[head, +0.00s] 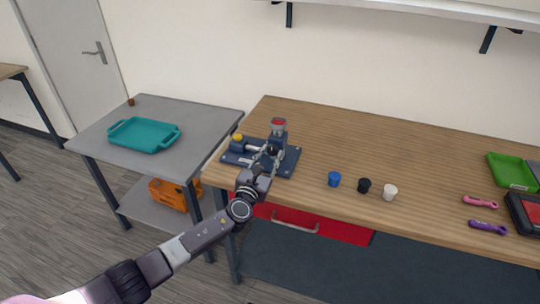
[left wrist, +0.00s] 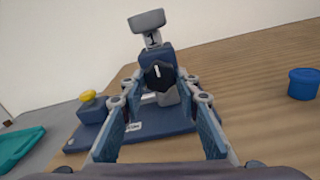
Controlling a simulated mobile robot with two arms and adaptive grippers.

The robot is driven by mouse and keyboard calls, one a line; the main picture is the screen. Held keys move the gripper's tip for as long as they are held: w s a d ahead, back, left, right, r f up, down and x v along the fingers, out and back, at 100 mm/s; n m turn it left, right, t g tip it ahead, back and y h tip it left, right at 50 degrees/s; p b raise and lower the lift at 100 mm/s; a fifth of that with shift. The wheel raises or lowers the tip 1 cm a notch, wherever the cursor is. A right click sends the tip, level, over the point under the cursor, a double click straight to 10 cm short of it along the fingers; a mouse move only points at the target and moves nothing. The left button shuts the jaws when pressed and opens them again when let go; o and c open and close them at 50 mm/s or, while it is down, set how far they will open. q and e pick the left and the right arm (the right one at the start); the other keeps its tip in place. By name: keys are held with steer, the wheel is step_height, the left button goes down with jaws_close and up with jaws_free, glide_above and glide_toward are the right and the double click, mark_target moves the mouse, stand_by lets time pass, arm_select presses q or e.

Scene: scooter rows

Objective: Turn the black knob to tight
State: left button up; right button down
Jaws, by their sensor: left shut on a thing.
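A dark blue fixture on a base plate (head: 287,167) stands at the left end of the wooden table. In the left wrist view, the black knob (left wrist: 160,79) faces me on the fixture's upright block, with a white mark pointing about straight up. My left gripper (head: 264,157) reaches the fixture from the front; in the left wrist view its fingers (left wrist: 160,90) stand on both sides of the knob and are shut on it. In the head view the gripper mostly hides the knob. My right gripper is in neither view.
A yellow button (left wrist: 89,95) sits left of the knob on the same plate. Blue (head: 334,179), black (head: 364,186) and white (head: 390,192) cups stand to the right. A teal tray (head: 143,135) lies on the grey side table. The table behind the cups is clear.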

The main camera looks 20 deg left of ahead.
arm_select(q)
steer(key=shift+f, duration=0.15)
steer(key=o, duration=1.2)
steer(key=shift+c, duration=0.2)
steer(key=shift+s, duration=0.1)
steer(key=s, duration=1.1)
steer(key=shift+s+a, duration=0.2)
steer(key=shift+s, duration=0.2)
